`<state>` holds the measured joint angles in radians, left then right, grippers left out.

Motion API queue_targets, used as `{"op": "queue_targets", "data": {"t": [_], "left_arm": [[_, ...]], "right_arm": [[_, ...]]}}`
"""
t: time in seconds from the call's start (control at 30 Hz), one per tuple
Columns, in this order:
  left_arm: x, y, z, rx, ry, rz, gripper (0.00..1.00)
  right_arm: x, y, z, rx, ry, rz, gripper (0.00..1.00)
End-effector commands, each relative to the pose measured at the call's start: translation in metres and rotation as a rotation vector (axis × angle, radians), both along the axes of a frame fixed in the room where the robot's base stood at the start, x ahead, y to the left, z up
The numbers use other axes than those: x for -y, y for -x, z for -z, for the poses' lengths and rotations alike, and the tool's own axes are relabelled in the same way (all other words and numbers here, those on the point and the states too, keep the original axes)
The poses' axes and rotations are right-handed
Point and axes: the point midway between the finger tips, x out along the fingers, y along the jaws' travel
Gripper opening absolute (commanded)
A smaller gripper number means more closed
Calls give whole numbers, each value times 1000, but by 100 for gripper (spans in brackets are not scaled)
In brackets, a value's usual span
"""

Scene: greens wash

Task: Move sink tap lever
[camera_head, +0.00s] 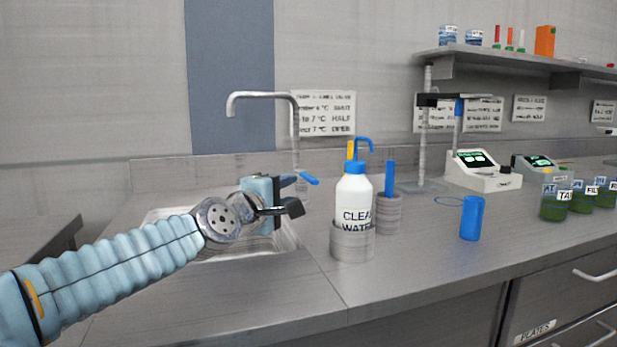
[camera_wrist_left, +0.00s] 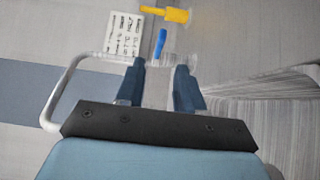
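The sink tap (camera_head: 296,125) is a silver gooseneck rising behind the sink (camera_head: 283,241), its spout bent to the left. Its blue lever (camera_head: 309,178) sticks out low on the tap's right side. My left gripper (camera_head: 293,194) is over the sink, just in front of the lever. In the left wrist view the gripper (camera_wrist_left: 160,88) is open, with a clear gap between its two dark blue fingers. The blue lever (camera_wrist_left: 160,42) shows beyond the fingertips, in line with the gap and apparently untouched. The tap pipe (camera_wrist_left: 72,75) curves at the left there. My right gripper is out of view.
A white wash bottle (camera_head: 355,195) stands in a grey holder close right of my gripper, with a second holder (camera_head: 389,213) behind it. A blue cylinder (camera_head: 472,218) stands farther right. Green-filled jars (camera_head: 556,205) are at the far right. The front counter is clear.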

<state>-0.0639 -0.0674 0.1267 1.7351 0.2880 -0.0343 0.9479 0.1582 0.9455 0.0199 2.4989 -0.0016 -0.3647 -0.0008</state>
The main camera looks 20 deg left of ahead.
Motion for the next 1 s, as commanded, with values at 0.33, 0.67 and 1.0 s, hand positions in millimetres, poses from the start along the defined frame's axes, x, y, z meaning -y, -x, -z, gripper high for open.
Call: {"op": "queue_targets", "data": {"t": [0.33,0.67,1.0], "left_arm": [[16,-78,-2,-2,1,1,37],[21,-108,0,-1,1,0,37],[21,-108,0,-1,0,0,22]], "right_arm": [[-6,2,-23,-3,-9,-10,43],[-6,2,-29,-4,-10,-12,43],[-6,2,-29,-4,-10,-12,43]]}}
